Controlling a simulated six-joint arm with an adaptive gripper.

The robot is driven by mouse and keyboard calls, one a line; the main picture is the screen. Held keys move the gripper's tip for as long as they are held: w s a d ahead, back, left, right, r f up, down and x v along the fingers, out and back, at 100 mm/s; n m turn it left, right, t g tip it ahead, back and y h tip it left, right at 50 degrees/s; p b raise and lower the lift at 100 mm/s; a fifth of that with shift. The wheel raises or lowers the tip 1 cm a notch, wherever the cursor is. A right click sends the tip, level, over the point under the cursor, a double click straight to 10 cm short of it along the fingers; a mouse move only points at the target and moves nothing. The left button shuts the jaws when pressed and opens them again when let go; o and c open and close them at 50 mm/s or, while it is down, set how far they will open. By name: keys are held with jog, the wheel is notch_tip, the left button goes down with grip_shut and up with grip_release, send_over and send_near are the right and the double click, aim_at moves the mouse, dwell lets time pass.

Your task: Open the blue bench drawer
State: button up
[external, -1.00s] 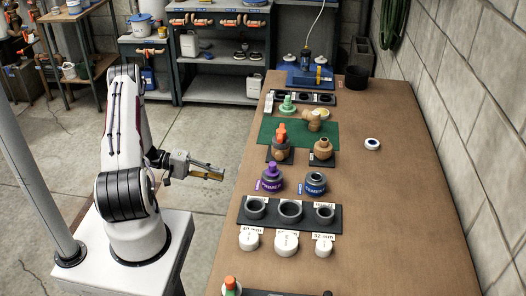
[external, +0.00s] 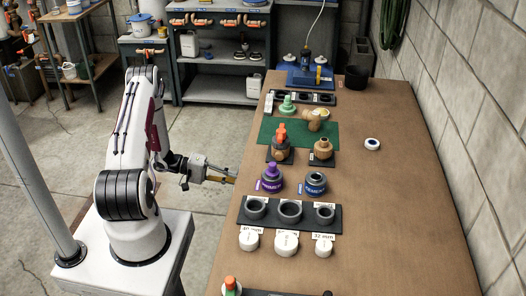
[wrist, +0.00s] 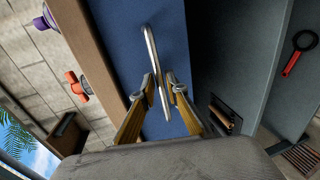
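The blue drawer front (wrist: 120,50) fills the middle of the wrist view. A thin silver bar handle (wrist: 153,50) is mounted on it and looks slightly tilted in that view. My gripper (wrist: 162,84) is open, with its two brass-coloured fingers on either side of the handle's lower part. I cannot tell if either finger touches the bar. In the external view my gripper (external: 234,178) is at the left edge of the brown bench (external: 400,215). The drawer is hidden below the bench top there, and it looks closed in the wrist view.
In the wrist view a grey panel (wrist: 235,50) stands right of the drawer. Open floor lies left of the bench.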

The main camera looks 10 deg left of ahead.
jog(key=shift+d+f, duration=0.15)
jog(key=shift+d, duration=0.4)
grip_shut()
jog(key=shift+a, duration=0.1)
jog(key=f+v, duration=0.2)
jog(key=v, duration=1.1)
jog(key=a+f+v, duration=0.1)
jog(key=f+v, duration=0.2)
jog(key=v, duration=1)
jog(key=shift+a+f, duration=0.2)
jog(key=shift+a, duration=0.25)
grip_release()
